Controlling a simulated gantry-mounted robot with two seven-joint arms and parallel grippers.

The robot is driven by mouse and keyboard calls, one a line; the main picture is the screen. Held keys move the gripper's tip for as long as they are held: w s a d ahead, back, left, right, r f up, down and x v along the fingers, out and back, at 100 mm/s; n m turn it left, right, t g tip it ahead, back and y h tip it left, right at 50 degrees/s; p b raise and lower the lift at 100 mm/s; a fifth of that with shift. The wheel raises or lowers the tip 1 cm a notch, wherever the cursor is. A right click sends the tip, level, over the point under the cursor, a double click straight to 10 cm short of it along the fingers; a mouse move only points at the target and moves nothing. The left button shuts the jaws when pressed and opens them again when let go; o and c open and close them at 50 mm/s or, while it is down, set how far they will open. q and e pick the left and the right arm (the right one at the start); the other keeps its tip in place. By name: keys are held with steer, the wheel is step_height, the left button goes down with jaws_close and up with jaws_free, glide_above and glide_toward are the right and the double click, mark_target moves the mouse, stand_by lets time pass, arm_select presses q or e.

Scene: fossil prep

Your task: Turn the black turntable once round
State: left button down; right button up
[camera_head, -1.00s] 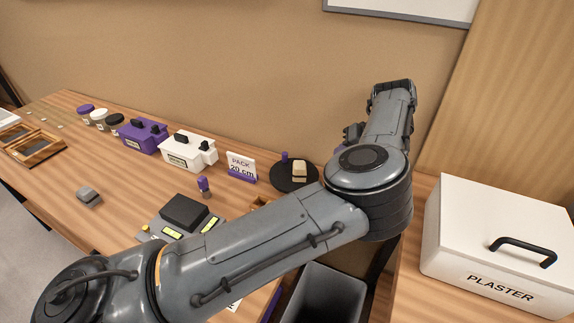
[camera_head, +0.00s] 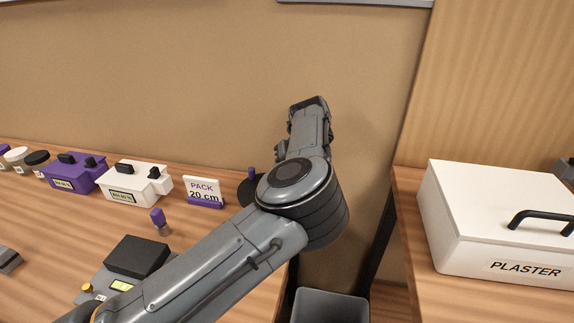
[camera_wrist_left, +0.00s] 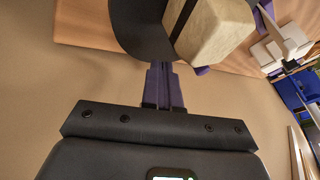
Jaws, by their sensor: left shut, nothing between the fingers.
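The black turntable (camera_wrist_left: 137,32) is at the top of the left wrist view. A pale stone block (camera_wrist_left: 214,30) sits on it. The left fingers are hidden there. My right gripper is in no view.
A "PACK 20 cm" sign (camera_head: 203,191) stands left of the turntable, then white (camera_head: 131,184) and purple (camera_head: 75,173) boxes. A large white PLASTER box (camera_head: 490,235) is at right. A grey bin (camera_head: 330,306) stands below, in the gap between tables.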

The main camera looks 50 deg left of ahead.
arm_select(q)
steer(key=s+a+f, duration=0.1)
steer(key=s+a+b, duration=0.1)
steer(key=shift+s+a+f, duration=0.25)
steer(key=shift+s+f, duration=0.15)
steer(key=shift+s+a+r+b, duration=0.1)
steer(key=shift+s+a+b, duration=0.25)
steer(key=shift+s, duration=0.2)
